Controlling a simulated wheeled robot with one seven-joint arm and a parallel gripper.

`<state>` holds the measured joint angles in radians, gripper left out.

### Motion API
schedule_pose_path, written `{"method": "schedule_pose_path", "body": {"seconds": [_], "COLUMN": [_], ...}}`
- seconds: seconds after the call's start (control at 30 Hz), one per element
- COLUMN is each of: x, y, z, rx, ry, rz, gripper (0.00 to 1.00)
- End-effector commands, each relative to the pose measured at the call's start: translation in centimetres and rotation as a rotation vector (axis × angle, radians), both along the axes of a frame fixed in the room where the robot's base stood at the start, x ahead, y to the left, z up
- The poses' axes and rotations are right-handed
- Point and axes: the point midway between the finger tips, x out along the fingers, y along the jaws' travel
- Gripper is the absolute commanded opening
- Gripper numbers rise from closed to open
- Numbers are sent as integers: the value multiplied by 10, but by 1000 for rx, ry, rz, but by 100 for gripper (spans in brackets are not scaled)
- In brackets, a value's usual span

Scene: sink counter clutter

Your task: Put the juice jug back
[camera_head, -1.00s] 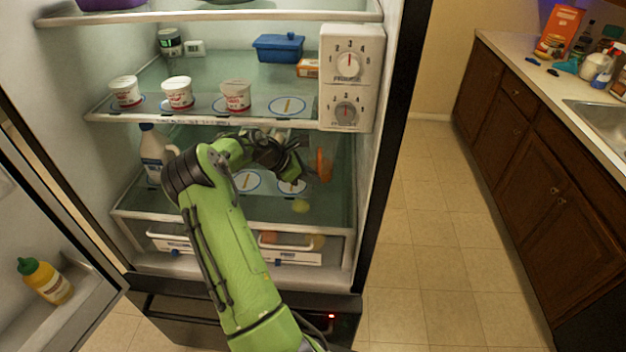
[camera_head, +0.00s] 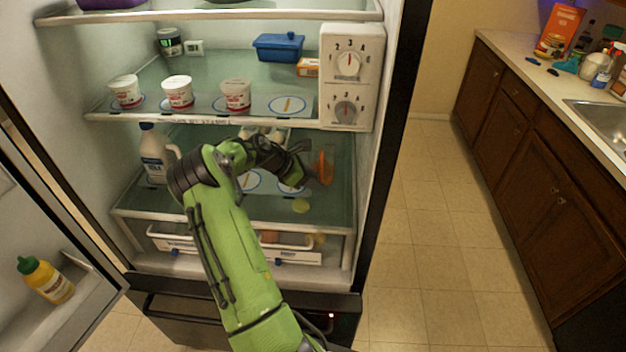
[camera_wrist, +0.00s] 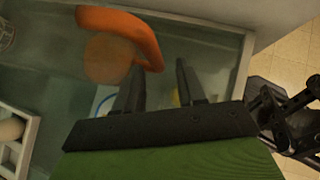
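An orange thing with a thick curved handle, which looks like the juice jug (camera_head: 322,168), is at the right of the lower fridge shelf, partly hidden by my gripper. In the wrist view, the orange handle (camera_wrist: 145,35) arcs above a round orange part, just beyond my fingers. Blue-ringed round markers (camera_head: 247,180) lie on the shelf.
A white milk jug (camera_head: 153,155) stands at the left of the lower shelf. A white egg holder (camera_head: 268,133) is behind my arm. The upper shelf (camera_head: 205,118) with cups and the control box (camera_head: 350,75) hang above. The fridge wall is close on the right.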

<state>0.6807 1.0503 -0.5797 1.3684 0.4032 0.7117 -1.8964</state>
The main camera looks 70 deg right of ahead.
Motion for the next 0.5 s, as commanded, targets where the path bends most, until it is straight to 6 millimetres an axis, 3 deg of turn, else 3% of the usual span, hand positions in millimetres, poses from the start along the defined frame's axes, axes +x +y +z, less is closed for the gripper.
{"method": "schedule_pose_path", "body": {"seconds": [0.17, 0.5], "x": [7, 57], "y": [4, 41], "z": [10, 71], "rx": [-1, -3], "ry": [-1, -1], "rz": [3, 4], "gripper": [40, 40]}}
